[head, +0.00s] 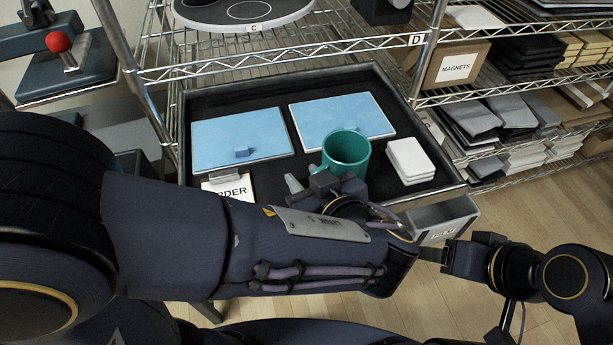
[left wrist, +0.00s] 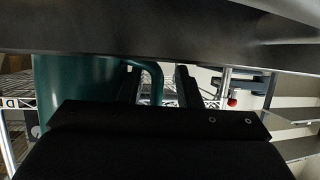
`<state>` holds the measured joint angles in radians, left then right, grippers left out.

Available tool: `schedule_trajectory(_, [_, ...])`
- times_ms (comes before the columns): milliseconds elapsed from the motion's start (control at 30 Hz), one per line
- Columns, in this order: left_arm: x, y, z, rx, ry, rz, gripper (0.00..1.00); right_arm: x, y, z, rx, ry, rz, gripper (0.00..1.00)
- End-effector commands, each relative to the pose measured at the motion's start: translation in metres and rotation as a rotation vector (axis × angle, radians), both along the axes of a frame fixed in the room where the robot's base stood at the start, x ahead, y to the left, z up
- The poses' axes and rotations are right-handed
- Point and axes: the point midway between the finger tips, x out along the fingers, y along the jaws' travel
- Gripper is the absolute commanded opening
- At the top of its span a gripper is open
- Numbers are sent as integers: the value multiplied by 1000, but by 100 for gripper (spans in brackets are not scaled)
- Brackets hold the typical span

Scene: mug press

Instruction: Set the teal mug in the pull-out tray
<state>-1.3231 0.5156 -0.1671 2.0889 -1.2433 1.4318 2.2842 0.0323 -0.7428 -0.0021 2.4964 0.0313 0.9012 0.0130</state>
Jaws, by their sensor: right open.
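The teal mug (head: 346,148) stands upright at the front middle of the black pull-out tray (head: 240,98). It also shows in the left wrist view (left wrist: 75,85), with its handle (left wrist: 160,80) on the side toward my fingers. My left gripper (head: 308,184) is low at the mug's front left. In the left wrist view my left gripper (left wrist: 158,88) has its two fingers apart, with the handle's outer bar between them. My right gripper (head: 432,255) is open and empty, in front of the tray's right corner.
Two blue pads (head: 240,135) (head: 345,115) lie in the tray behind and left of the mug. A stack of white coasters (head: 410,160) is close on its right. A card (head: 228,188) lies at the front left. A grey bin (head: 440,217) sits below the tray's right corner.

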Motion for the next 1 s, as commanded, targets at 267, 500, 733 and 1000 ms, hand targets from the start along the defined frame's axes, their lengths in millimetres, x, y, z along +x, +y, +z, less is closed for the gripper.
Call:
schedule_trajectory(267, [-14,-9,10,-3,-3,-5,31,0,0,5,0,0,0,56])
schedule_trajectory(500, [-57,-33,30,-2,-1,-4,31,0,0,4,0,0,0,56])
schedule_trajectory(733, [-88,-50,45,-2,-1,-2,31,0,0,3,0,0,0,56])
schedule_trajectory(1000, [-97,-54,49,0,0,0,31,0,0,4,0,0,0,56])
